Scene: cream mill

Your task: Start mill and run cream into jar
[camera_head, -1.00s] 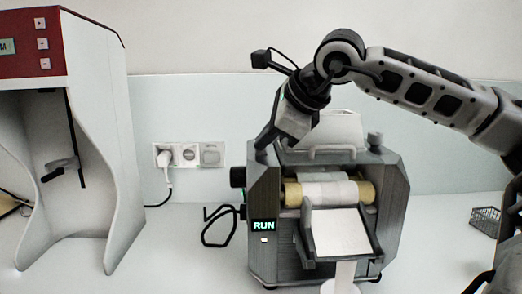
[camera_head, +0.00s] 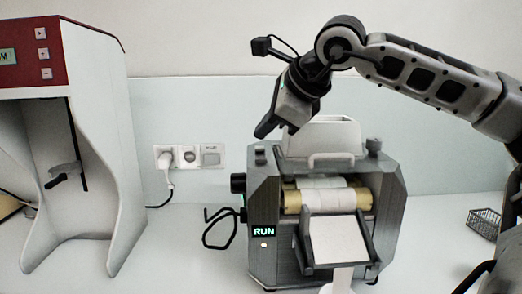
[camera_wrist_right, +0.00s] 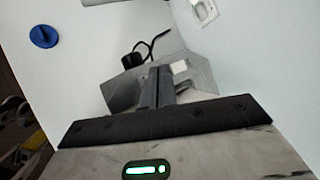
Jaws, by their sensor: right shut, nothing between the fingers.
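The mill (camera_head: 262,215) stands on the counter with a green RUN display (camera_head: 263,232) lit on its front. Its pale rollers (camera_head: 325,198) show behind the sloping apron (camera_head: 338,240). A white hopper (camera_head: 322,136) sits on top. A white jar (camera_head: 338,284) is partly in view below the apron at the bottom edge; its inside is hidden. My right gripper (camera_head: 265,130) is shut and empty, just above the mill's top left corner. In the right wrist view its fingers (camera_wrist_right: 156,88) are together over the mill top (camera_wrist_right: 125,92). My left gripper is not in view.
A red-and-white cabinet (camera_head: 125,180) stands at the left. A small wire basket (camera_head: 484,223) lies at the right. The counter between is clear.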

